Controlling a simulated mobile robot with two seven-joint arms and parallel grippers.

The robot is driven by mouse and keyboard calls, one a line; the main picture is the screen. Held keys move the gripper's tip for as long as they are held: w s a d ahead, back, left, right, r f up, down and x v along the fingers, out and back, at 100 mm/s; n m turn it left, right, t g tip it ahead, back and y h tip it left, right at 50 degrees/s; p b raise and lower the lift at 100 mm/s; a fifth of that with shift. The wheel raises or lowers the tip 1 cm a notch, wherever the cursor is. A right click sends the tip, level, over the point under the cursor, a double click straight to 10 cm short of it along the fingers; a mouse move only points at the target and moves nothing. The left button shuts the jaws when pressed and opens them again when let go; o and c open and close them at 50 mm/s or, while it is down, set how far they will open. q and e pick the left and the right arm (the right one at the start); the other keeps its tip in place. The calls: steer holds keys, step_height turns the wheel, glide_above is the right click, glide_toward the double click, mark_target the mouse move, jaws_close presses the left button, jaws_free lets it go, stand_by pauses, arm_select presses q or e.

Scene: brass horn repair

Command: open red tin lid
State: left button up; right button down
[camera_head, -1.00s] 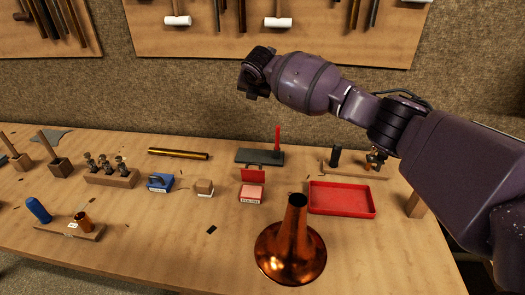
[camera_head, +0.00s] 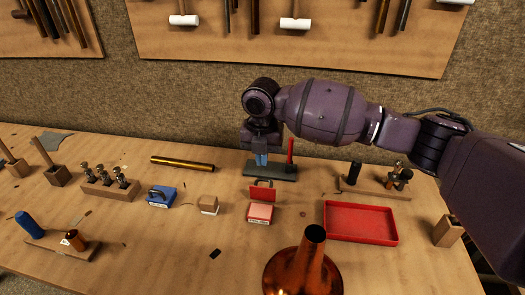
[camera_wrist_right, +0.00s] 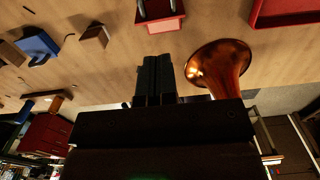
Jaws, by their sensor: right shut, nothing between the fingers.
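The red tin (camera_head: 259,212) stands on the bench in the middle of the head view, with a pale label on its front. Its red lid (camera_head: 262,194) stands raised at the back edge, with a dark handle at its top, and a paler pinkish surface shows below it. My right gripper (camera_head: 261,160) points down above and behind the tin, over the dark slab. Its bluish fingers are shut and empty, apart from the tin. In the right wrist view the fingers (camera_wrist_right: 154,80) lie side by side, and part of the red tin (camera_wrist_right: 160,24) shows at the top edge. My left gripper is not in view.
A copper horn bell (camera_head: 304,268) stands in front. A red tray (camera_head: 360,222) lies to the right. A small block (camera_head: 208,204) and a blue tin (camera_head: 162,196) stand to the left. A dark slab with a red upright (camera_head: 290,160) is behind the tin. The bench before the tin is mostly clear.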

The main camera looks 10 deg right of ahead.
glide_above(263, 188)
step_height(263, 188, down, 6)
steer(key=shift+f+b, duration=0.2)
steer(key=shift+b, duration=0.1)
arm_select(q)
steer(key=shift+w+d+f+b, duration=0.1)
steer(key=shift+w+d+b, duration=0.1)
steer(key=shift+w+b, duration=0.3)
arm_select(e)
steer(key=shift+w+d+f, duration=0.25)
steer(key=shift+w+f, duration=0.4)
steer(key=shift+f, duration=0.05)
steer(key=shift+w+d+f, duration=0.2)
steer(key=shift+w+f, duration=0.45)
steer(key=shift+w+d+f+g+b, duration=0.2)
steer(key=shift+w+f+g+b, duration=0.3)
steer(key=shift+g+b, duration=0.2)
steer(key=shift+w+d+f+b, duration=0.25)
steer(key=shift+w+b, duration=0.05)
steer(key=shift+w, duration=0.35)
steer(key=shift+w+r, duration=0.1)
steer(key=shift+w, duration=0.05)
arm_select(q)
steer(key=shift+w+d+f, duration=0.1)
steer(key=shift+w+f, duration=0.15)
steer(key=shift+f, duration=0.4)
arm_select(e)
steer(key=shift+r, duration=0.1)
